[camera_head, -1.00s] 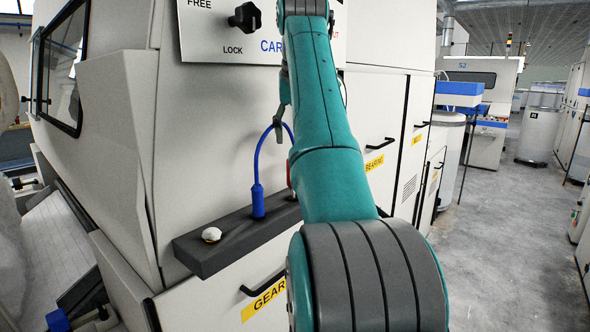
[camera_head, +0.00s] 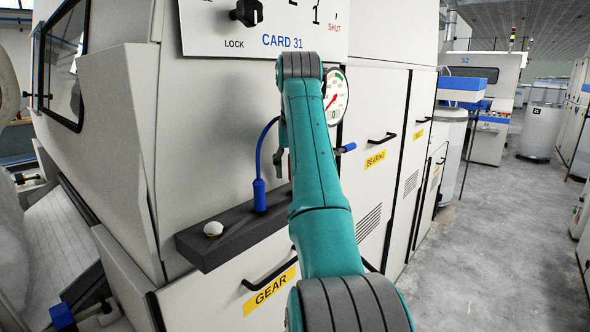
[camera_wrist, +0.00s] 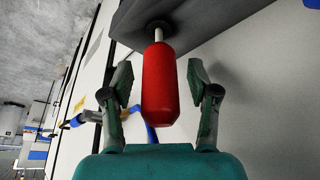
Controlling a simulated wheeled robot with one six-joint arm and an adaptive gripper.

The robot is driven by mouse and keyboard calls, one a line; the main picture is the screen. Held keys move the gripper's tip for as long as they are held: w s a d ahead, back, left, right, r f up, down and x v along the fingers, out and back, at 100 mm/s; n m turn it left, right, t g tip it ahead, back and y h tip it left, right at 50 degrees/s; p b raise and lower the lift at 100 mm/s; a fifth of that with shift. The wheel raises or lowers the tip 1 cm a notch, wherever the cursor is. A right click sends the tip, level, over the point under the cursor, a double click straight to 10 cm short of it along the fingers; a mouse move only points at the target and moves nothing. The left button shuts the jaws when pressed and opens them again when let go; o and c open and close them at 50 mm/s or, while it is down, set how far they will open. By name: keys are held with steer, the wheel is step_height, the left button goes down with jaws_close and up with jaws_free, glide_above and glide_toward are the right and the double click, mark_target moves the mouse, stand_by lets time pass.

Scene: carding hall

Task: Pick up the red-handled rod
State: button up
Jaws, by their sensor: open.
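The red-handled rod (camera_wrist: 159,85) shows in the wrist view, a rounded red handle on a pale thin shaft that meets the underside or face of a dark ledge (camera_wrist: 205,25). My gripper (camera_wrist: 160,78) is open, with one finger on each side of the red handle and a visible gap on both sides. In the head view my arm hides nearly all of the rod; only a thin red sliver shows beside the arm. One gripper finger (camera_head: 278,158) shows there, left of the arm above the ledge (camera_head: 235,236).
A blue-handled tool (camera_head: 259,196) with a curved blue cable stands on the ledge, left of my gripper. A white knob (camera_head: 213,229) sits at the ledge's left end. A dial gauge (camera_head: 336,97) is on the machine panel behind my arm.

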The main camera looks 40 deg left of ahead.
jaws_close()
steer(key=shift+r, duration=0.1)
stand_by(0.3)
